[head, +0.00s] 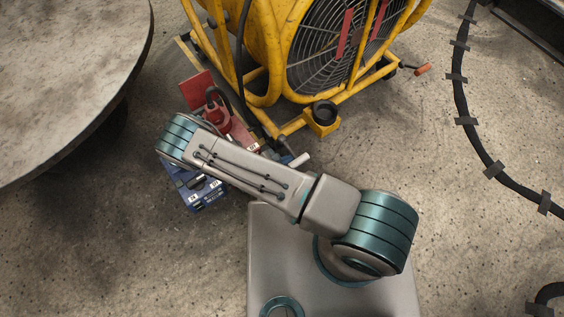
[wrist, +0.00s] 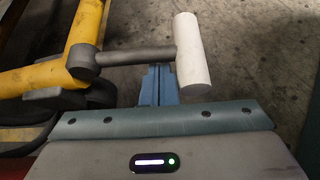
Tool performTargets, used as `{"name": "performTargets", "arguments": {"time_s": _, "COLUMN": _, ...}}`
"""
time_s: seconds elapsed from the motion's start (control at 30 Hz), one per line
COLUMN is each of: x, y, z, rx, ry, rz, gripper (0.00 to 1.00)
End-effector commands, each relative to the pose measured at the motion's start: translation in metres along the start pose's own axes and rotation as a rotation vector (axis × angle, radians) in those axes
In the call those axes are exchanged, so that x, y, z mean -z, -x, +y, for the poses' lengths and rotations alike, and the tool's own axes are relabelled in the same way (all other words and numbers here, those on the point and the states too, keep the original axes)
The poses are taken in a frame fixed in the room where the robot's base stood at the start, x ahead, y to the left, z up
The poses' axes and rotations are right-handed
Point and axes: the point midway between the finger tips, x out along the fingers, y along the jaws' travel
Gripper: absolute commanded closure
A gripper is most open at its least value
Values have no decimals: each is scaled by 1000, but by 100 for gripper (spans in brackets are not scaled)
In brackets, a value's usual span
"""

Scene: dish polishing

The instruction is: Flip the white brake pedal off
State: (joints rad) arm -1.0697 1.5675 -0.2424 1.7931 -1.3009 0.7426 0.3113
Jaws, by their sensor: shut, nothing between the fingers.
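The white brake pedal (wrist: 192,55) is a white cylinder on the end of a grey bar (wrist: 135,56). The bar joins a grey pivot (wrist: 85,60) on a yellow frame tube. My gripper (wrist: 158,72) is shut and empty, its blue fingers together. In the wrist view the fingertips overlap the lower edge of the bar, just left of the white cylinder; I cannot tell if they touch. In the head view the pedal's white end (head: 301,160) shows beside my arm, near the fan frame's lower corner. My arm hides most of the gripper there.
A yellow fan (head: 335,45) on a wheeled frame stands at the top. Red and blue equipment (head: 207,192) lies under and beside my arm. A round grey table (head: 60,80) is at the left. A black cable (head: 462,100) runs along the open floor at right.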

Motion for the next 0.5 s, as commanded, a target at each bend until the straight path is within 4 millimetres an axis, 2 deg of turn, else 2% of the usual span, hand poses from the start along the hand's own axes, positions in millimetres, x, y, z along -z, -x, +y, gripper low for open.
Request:
{"name": "performTargets", "arguments": {"time_s": 0.2, "x": 0, "y": 0, "z": 0, "rx": 0, "ry": 0, "rz": 0, "gripper": 100}}
{"name": "performTargets", "arguments": {"time_s": 0.23, "x": 3, "y": 5, "z": 4, "rx": -1, "ry": -3, "rz": 3, "gripper": 100}}
{"name": "performTargets", "arguments": {"time_s": 0.5, "x": -2, "y": 1, "z": 0, "rx": 0, "ry": 0, "rz": 0, "gripper": 100}}
